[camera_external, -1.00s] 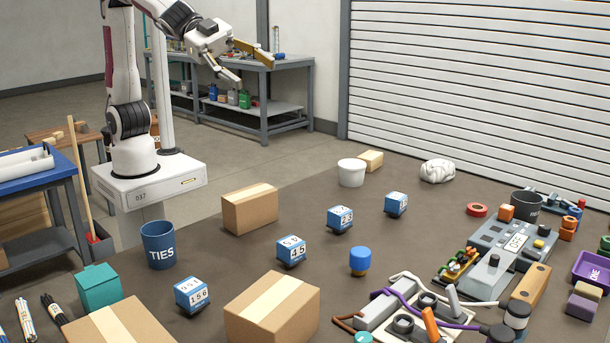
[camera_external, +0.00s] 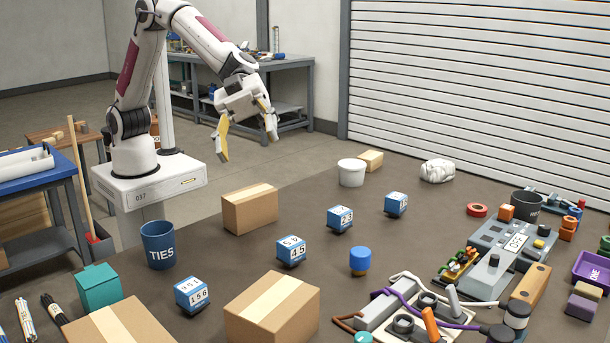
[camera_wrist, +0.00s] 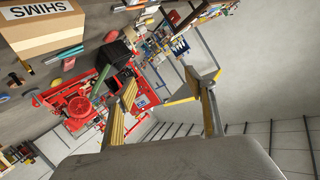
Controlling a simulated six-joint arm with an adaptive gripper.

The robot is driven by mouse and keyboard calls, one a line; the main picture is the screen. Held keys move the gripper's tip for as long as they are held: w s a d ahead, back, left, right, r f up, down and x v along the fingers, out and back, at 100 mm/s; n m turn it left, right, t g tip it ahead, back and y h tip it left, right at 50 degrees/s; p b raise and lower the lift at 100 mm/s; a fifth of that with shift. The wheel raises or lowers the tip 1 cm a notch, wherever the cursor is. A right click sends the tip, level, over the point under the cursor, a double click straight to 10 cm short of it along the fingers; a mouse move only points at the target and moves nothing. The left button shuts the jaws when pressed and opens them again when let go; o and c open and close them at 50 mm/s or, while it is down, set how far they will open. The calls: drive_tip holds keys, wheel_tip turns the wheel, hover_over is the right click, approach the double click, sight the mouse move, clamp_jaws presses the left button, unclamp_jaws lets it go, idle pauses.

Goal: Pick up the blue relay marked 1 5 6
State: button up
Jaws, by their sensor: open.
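The blue relay marked 1 5 6 (camera_external: 192,295) sits upright on the dark table at the front left in the external view, with a white label on its front and top. Similar blue relays stand in a line behind it to the right: one marked 45 (camera_external: 291,251), one farther back (camera_external: 340,219) and one at the far end (camera_external: 396,204). My gripper (camera_external: 247,146) is open and empty, high above the back of the table, well away from the relay. In the wrist view my open fingers (camera_wrist: 165,105) hold nothing, and I see no relay there.
Cardboard boxes stand close right of the relay (camera_external: 272,308), in front of it (camera_external: 120,325) and behind it (camera_external: 250,208). A teal box (camera_external: 99,289) and the TIES cup (camera_external: 158,245) are to its left. A blue cylinder (camera_external: 360,261) and pump parts lie to the right.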

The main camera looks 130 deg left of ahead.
drive_tip(key=s+d+f+m+g+h, duration=0.25)
drive_tip(key=d+f+g, duration=0.2)
drive_tip(key=f, duration=0.55)
drive_tip(key=m+g+h, duration=0.2)
drive_tip(key=m+g, duration=0.1)
drive_tip(key=g, duration=0.3)
hover_over(196, 281)
drive_tip(key=a, duration=0.3)
wheel_tip(196, 281, down, 11)
drive_tip(key=shift+f, duration=0.2)
drive_tip(key=shift+s+n, duration=0.1)
drive_tip(key=shift+n, duration=0.15)
drive_tip(key=shift+h, duration=0.25)
drive_tip(key=shift+f, duration=3.5)
drive_tip(key=shift+d, duration=0.1)
drive_tip(key=shift+x, duration=2.5)
drive_tip(key=c, duration=1.3)
